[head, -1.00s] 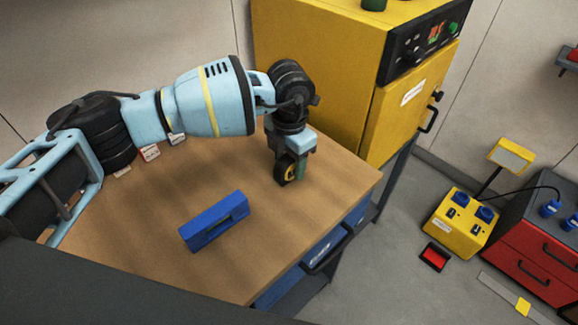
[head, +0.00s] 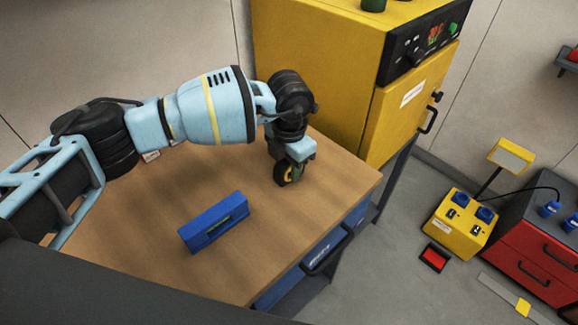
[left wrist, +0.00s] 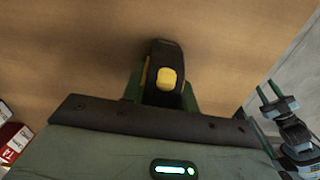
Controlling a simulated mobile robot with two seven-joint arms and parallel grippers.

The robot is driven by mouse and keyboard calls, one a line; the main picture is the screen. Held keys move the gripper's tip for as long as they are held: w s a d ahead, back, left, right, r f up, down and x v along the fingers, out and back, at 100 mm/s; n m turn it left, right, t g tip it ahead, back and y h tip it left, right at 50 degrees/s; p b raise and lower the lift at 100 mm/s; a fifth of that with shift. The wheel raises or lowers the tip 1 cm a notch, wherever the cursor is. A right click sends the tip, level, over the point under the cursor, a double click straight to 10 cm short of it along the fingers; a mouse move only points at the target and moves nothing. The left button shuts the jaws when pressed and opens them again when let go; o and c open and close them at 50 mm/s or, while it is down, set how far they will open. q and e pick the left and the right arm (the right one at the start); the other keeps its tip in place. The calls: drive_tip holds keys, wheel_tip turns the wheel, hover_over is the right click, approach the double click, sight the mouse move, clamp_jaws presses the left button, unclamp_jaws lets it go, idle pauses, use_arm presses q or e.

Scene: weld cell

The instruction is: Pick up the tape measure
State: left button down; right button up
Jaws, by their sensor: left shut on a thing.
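The tape measure (head: 282,173) is black and yellow and stands upright at the far right part of the wooden table, near the yellow cabinet. My left gripper (head: 291,174) comes down on it from above and is shut on it. In the left wrist view the tape measure (left wrist: 165,78) sits between the two dark green fingers (left wrist: 162,95), its yellow patch facing the camera. It appears to be at table level; I cannot tell whether it touches the wood. My right gripper (left wrist: 269,92) shows small at the right of the left wrist view, with its fingers apart and empty.
Small red-and-white boxes (left wrist: 12,142) are at the left in the left wrist view. The yellow cabinet (head: 325,60) stands close behind the gripper.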

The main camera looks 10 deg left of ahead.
use_arm(q)
drive_tip(key=shift+r, duration=0.1)
drive_tip(key=shift+r, duration=0.5)
wheel_tip(320, 180, up, 2)
drive_tip(key=shift+r, duration=0.1)
drive_tip(key=s+d, duration=0.3)
drive_tip(key=d, duration=0.1)
drive_tip(key=s+d+r, duration=0.1)
drive_tip(key=s+d, duration=0.2)
drive_tip(key=s+d+b, duration=0.1)
drive_tip(key=s+d, duration=0.2)
drive_tip(key=d, duration=0.1)
drive_tip(key=shift+s+d+r, duration=0.25)
drive_tip(key=shift+s+d, duration=0.05)
drive_tip(key=shift+s, duration=0.05)
drive_tip(key=shift+s+d+r, duration=0.1)
drive_tip(key=shift+s+d, duration=0.25)
use_arm(e)
drive_tip(key=shift+s+f, duration=0.4)
drive_tip(key=shift+f, duration=0.2)
